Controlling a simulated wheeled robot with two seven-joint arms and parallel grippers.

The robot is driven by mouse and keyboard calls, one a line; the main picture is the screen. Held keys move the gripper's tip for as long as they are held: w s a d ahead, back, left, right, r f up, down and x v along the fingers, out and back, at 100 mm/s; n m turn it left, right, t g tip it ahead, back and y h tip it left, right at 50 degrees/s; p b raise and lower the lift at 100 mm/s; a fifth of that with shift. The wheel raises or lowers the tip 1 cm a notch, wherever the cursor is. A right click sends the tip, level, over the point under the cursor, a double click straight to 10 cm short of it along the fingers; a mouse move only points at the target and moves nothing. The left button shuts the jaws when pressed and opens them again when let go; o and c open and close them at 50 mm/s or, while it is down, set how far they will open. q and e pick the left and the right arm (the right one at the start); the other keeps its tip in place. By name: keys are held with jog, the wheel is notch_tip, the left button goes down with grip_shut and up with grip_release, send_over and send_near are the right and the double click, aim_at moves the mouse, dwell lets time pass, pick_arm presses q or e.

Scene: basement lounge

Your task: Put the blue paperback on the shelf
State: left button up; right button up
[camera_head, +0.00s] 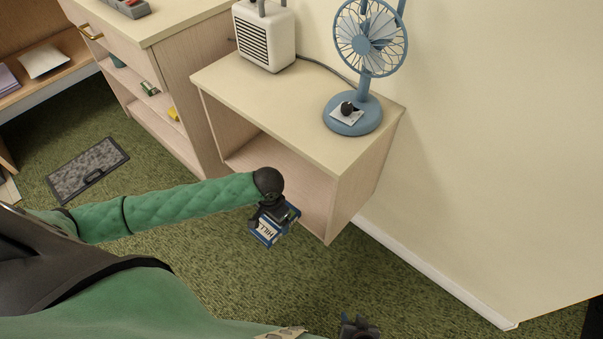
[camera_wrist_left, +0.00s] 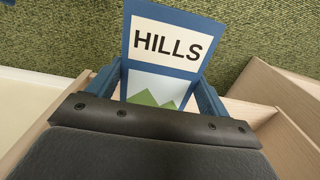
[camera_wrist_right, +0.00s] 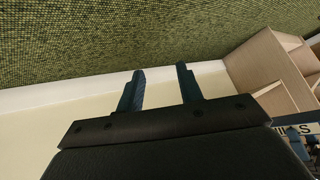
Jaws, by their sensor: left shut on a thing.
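The blue paperback (camera_head: 266,230) has a white label reading HILLS and a green hill picture, clear in the left wrist view (camera_wrist_left: 168,45). My left gripper (camera_head: 277,211) is shut on it and holds it in front of the low open-fronted shelf unit (camera_head: 345,188). The book's upper part is hidden by the gripper in the head view. In the left wrist view, the fingers of the gripper (camera_wrist_left: 158,85) are at either side of the book. My right gripper (camera_head: 360,328) is at the bottom edge; in the right wrist view (camera_wrist_right: 160,82) its fingers are apart and empty.
A blue fan (camera_head: 352,112) and a white heater-like box (camera_head: 265,35) stand on the unit's top. The unit's visible inside (camera_head: 285,170) looks empty. A taller cabinet (camera_head: 190,60) with small items on its shelves adjoins it. A grey mat (camera_head: 88,170) lies on the carpet.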

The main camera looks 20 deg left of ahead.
pick_arm(q)
jog(key=w+d, duration=0.3)
jog(key=w, duration=0.5)
jog(key=b, duration=0.2)
send_over(314, 197)
pick_arm(e)
jog(key=w+a+r+t+y, duration=0.1)
jog(key=w+r+t, duration=0.5)
jog(key=r, duration=0.5)
jog(key=w+a+r+t+y, duration=0.1)
jog(key=w+r+t, duration=0.2)
jog(key=w+r, duration=0.7)
pick_arm(q)
notch_tip(314, 197, down, 3)
jog(key=shift+a+f+b, duration=0.1)
jog(key=shift+b, duration=0.4)
notch_tip(314, 197, down, 4)
jog(key=shift+w+r+b, duration=0.1)
jog(key=shift+r+b, duration=0.05)
jog(key=shift+b, duration=0.35)
pick_arm(e)
notch_tip(314, 197, up, 21)
jog(key=s+d+t+y, duration=0.1)
jog(key=t, duration=0.5)
jog(key=shift+d+t, duration=0.2)
jog(key=shift+t, duration=0.2)
jog(key=shift+w+f, duration=0.1)
jog(key=shift+f, duration=0.3)
